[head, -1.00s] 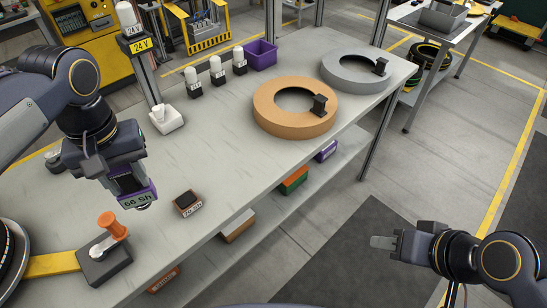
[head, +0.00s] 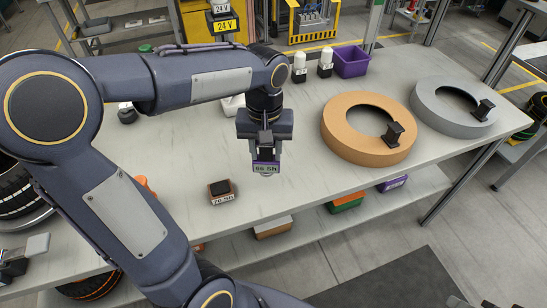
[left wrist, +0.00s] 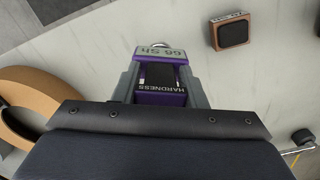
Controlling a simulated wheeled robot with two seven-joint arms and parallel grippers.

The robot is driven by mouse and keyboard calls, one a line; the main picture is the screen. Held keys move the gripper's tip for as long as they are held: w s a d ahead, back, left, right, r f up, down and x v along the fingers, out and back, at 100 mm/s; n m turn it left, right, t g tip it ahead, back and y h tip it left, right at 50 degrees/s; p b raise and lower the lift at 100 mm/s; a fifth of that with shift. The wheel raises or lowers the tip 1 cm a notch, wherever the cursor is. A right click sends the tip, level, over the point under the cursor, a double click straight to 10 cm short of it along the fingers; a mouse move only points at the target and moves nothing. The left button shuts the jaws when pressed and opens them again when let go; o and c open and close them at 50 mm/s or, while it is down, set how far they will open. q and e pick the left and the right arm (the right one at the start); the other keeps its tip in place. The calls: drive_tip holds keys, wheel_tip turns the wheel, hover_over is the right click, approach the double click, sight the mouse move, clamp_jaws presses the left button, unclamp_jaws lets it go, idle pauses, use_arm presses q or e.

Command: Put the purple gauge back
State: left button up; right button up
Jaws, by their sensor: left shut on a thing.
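Whether the purple gauge touches the table cannot be told. In the left wrist view the purple gauge (left wrist: 160,97) sits between the fingers, with "HARDNESS" on its dark face. The brown gauge (left wrist: 231,33) lies apart from it on the table. My right gripper cannot be made out.
An orange-brown ring (head: 338,140) with a black block lies right of the gripper, and a grey ring (head: 428,112) lies beyond it. A purple bin (head: 352,64) and white-topped bottles (head: 325,63) stand at the back. The table (head: 310,175) is bare around the gauge.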

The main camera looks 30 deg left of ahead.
use_arm(q)
drive_tip(key=shift+w+d+f, duration=0.1)
drive_tip(key=shift+w+f, duration=1)
drive_tip(key=shift+f, duration=0.15)
drive_tip(key=shift+w+f, duration=0.15)
drive_tip(key=shift+f, duration=1.65)
drive_tip(key=shift+f, duration=0.2)
drive_tip(key=o, duration=0.9)
drive_tip(key=shift+r, duration=0.1)
